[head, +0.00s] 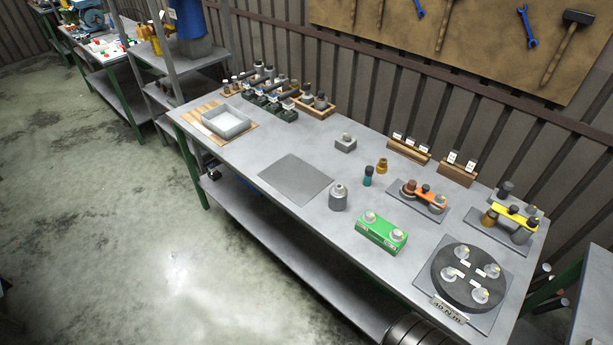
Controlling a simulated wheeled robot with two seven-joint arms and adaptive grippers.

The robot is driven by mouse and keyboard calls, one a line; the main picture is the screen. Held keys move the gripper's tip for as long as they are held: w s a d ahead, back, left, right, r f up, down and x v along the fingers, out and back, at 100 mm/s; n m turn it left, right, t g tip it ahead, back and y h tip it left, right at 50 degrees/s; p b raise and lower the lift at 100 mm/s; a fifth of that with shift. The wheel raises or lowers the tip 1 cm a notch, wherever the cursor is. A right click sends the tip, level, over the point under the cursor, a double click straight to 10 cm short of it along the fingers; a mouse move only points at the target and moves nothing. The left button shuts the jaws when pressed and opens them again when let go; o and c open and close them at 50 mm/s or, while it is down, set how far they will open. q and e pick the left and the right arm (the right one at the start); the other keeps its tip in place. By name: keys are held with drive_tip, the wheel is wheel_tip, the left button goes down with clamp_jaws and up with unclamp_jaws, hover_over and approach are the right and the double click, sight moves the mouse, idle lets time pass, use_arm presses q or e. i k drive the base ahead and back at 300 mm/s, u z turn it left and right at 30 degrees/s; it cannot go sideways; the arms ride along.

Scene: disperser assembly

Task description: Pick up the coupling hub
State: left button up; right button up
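Several loose parts stand upright on the grey workbench (240,160), and I cannot tell for sure which is the coupling hub. A grey metal cylinder with a narrower top (338,199) stands right of a flat grey plate. A small teal and dark cylinder (368,177) and a brass-coloured stepped part (382,166) stand close together behind it. A small grey block with a round top (346,144) sits farther back. Neither of my grippers is in view.
A green box with two round pale knobs (381,235) and a black round turntable (468,278) occupy the front right. Fixtures with orange (424,198) and yellow (514,218) bars stand behind. A pale tray (226,122) is at left. The flat grey plate (296,178) is bare.

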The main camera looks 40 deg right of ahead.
sight(337, 202)
drive_tip(key=i, duration=2.05)
drive_tip(key=z, duration=2.5)
